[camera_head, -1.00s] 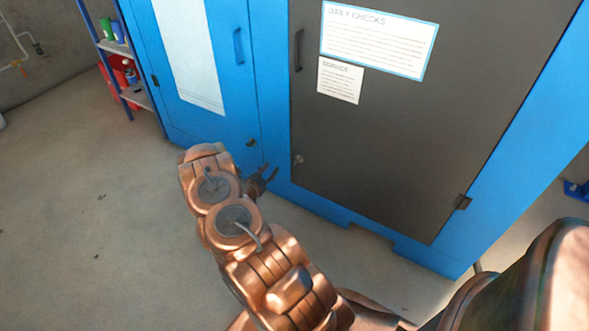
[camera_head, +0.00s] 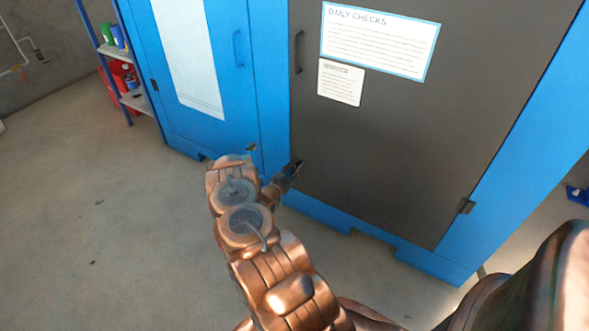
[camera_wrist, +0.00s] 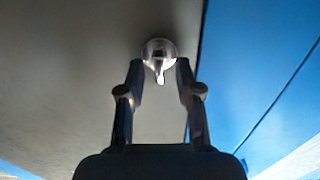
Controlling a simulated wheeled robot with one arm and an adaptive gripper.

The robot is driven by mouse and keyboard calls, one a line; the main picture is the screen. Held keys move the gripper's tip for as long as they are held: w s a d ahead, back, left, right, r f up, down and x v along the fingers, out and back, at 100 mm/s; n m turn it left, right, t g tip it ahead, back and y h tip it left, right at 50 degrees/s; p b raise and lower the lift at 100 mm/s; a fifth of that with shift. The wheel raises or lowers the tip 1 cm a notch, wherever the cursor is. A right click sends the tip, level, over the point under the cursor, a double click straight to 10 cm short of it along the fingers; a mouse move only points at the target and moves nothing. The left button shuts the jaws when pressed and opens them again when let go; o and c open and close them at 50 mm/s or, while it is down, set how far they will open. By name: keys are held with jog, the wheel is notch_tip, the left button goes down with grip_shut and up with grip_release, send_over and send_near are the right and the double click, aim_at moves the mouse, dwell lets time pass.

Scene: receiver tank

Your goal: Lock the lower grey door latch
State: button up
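The grey door (camera_head: 390,140) is closed in its blue cabinet. Its lower latch (camera_wrist: 159,55) is a round metal knob with a small bright tab pointing down in the wrist view, near the grey door's edge beside the blue frame. My gripper (camera_wrist: 158,68) has its two fingers apart, one on each side of the latch tab, at the knob's lower edge. I cannot tell whether the fingers touch it. In the head view, my gripper (camera_head: 296,166) is at the grey door's lower left edge and hides the latch.
A blue door (camera_head: 205,80) with its own latch (camera_head: 252,148) stands left of the grey door. The grey door's handle (camera_head: 298,52) is higher up. Shelves (camera_head: 118,60) stand at far left. The floor (camera_head: 90,210) at left is clear.

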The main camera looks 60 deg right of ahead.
jog(key=shift+d, duration=0.25)
grip_shut()
